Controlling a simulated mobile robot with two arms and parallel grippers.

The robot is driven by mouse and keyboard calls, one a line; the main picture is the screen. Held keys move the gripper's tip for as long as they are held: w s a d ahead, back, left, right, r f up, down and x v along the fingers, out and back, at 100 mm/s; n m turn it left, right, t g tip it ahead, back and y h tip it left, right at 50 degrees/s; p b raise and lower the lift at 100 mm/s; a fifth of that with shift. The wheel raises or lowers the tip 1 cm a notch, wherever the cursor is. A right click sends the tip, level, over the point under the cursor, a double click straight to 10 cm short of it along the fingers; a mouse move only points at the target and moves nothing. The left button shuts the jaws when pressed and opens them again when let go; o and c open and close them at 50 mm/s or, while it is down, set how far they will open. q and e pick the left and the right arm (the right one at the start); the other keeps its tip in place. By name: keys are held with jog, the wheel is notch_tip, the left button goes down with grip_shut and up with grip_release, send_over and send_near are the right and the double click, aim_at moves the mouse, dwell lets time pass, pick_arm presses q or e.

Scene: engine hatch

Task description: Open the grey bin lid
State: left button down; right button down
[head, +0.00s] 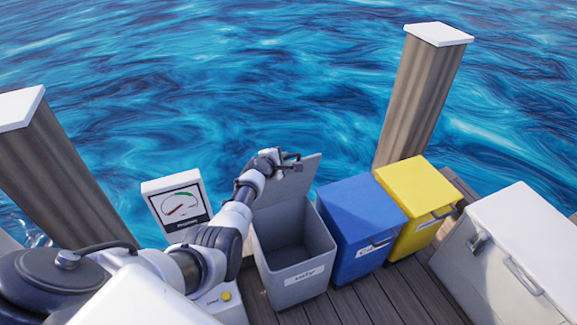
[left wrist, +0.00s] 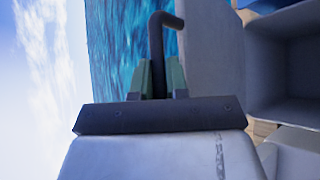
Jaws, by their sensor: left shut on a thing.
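The grey bin (head: 299,262) stands on the dock with its inside exposed and looks empty. Its grey lid (head: 299,180) is raised, standing nearly upright at the back of the opening. My left gripper (head: 288,161) is at the lid's upper edge. In the left wrist view my left gripper (left wrist: 160,80) is shut on the dark bent lid handle (left wrist: 156,45), beside the lid's flat face (left wrist: 212,60). The open bin (left wrist: 285,70) shows at the right there. My right gripper is not in view.
A blue bin (head: 352,220) and a yellow bin (head: 417,190) stand closed to the right. A white chest (head: 520,250) is at far right. A gauge box (head: 178,205) stands left of the grey bin. Wooden posts (head: 420,95) and water lie behind.

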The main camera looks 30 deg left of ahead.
pick_arm(q)
jog(key=shift+w+a+r+b, duration=0.3)
jog(key=shift+w+a, duration=0.3)
jog(key=shift+a, duration=0.2)
jog(key=shift+w+a+r+b, duration=0.15)
jog(key=shift+w+a+b, duration=0.15)
jog(key=shift+w+a, duration=0.4)
jog(key=shift+s, duration=0.1)
jog(key=c, duration=1.4)
grip_release()
jog(key=p+v, duration=0.7)
jog(key=v, duration=0.4)
jog(key=shift+f, duration=0.1)
